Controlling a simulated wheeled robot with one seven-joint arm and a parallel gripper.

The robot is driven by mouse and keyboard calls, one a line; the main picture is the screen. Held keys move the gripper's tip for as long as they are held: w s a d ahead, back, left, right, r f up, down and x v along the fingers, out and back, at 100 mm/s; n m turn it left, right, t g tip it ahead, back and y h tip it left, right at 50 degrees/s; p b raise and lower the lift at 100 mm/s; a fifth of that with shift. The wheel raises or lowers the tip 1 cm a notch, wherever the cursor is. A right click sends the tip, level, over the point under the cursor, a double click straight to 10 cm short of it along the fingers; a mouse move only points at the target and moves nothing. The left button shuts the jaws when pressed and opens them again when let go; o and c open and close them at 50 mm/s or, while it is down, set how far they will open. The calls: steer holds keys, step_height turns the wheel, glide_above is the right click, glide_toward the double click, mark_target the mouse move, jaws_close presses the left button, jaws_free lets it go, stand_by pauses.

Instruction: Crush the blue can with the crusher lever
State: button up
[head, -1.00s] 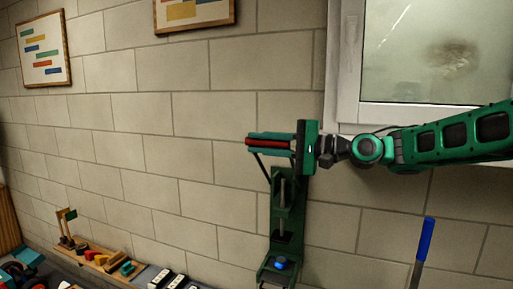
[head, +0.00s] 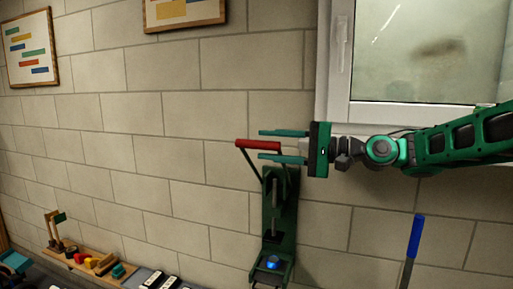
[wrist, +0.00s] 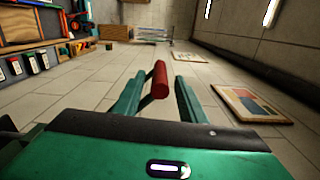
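The can crusher (head: 278,205) is a dark green upright frame against the wall. Its red lever handle (head: 258,144) is at the top, level with my gripper. The blue can (head: 272,263) is low in the crusher's base; only a small blue part shows, and I cannot tell its shape. My gripper (head: 262,144) is open, with one finger above the handle and one below. In the wrist view the red handle (wrist: 160,80) lies between the two spread green fingers, nearer the left one, with a gap to the right one.
A blue-handled rod (head: 415,237) stands at right. A wooden rack with coloured blocks (head: 92,262) and several white-topped items (head: 160,280) lie low at left. A window (head: 425,60) is behind my arm.

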steer(key=v, duration=0.5)
steer(key=shift+d, duration=0.4)
steer(key=s+v, duration=0.1)
steer(key=v, duration=1.1)
steer(key=shift+s+d+r, duration=0.2)
steer(key=shift+s+r, duration=0.1)
steer(key=shift+r, duration=0.25)
stand_by(0.4)
stand_by(0.4)
